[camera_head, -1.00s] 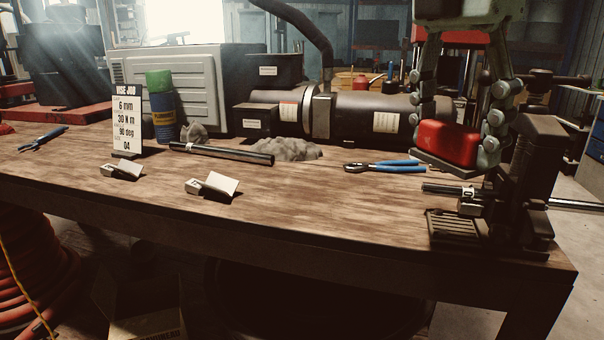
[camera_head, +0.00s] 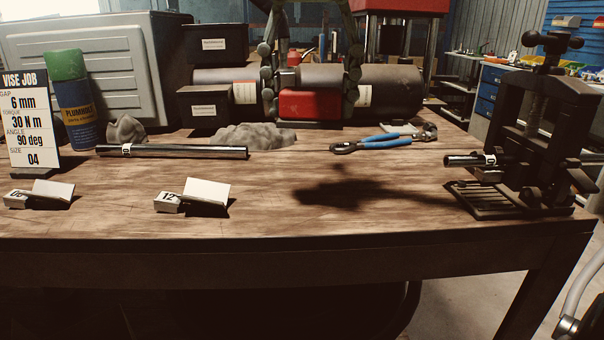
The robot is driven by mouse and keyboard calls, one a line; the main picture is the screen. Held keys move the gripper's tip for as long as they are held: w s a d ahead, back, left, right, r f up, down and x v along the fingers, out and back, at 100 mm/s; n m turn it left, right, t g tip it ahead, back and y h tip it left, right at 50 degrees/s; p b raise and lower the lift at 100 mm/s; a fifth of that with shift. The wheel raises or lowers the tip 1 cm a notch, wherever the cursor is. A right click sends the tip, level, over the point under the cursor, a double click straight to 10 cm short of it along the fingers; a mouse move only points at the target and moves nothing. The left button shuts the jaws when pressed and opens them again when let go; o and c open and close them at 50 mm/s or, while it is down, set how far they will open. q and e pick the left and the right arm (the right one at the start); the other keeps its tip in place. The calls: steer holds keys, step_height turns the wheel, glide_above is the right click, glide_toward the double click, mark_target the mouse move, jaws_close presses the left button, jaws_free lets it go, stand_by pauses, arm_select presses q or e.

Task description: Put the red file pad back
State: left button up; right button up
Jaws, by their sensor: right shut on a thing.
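The red file pad (camera_head: 310,104) is a red block with a dark underside. My right gripper (camera_head: 310,96) comes down from the top of the picture and is shut on it, one finger at each side. It holds the pad level in front of the dark cylinder at the back of the bench. A dark shadow on the wood below suggests that the pad is held above the bench top. My left gripper is not in view.
The vise (camera_head: 540,140) stands at the right end of the bench (camera_head: 300,222), with a dark tube in it. Blue-handled pliers (camera_head: 375,143), a grey rag (camera_head: 252,136), another tube (camera_head: 180,151) and a job sign (camera_head: 30,120) stand or lie about. The middle front is clear.

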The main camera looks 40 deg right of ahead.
steer(key=shift+w+a+f+n, duration=0.25)
steer(key=shift+w+n, duration=0.2)
steer(key=shift+n, duration=0.15)
steer(key=shift+w+f, duration=0.1)
steer(key=shift+w, duration=0.2)
steer(key=p, duration=0.1)
glide_toward(306, 167)
steer(key=s+a, duration=0.2)
steer(key=s, duration=0.1)
steer(key=w+d+f, duration=0.2)
steer(key=w, duration=0.1)
steer(key=shift+w+d+p, duration=0.25)
steer(key=shift+d+p, duration=0.05)
steer(key=shift+p, duration=0.1)
steer(key=shift+n, duration=0.3)
steer(key=shift+f, duration=2.05)
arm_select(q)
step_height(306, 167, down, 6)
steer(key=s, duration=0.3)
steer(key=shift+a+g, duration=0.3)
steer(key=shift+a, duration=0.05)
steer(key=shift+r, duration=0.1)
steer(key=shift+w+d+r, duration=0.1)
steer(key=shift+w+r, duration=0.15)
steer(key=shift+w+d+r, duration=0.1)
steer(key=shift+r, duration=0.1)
arm_select(e)
steer(key=shift+f, duration=0.1)
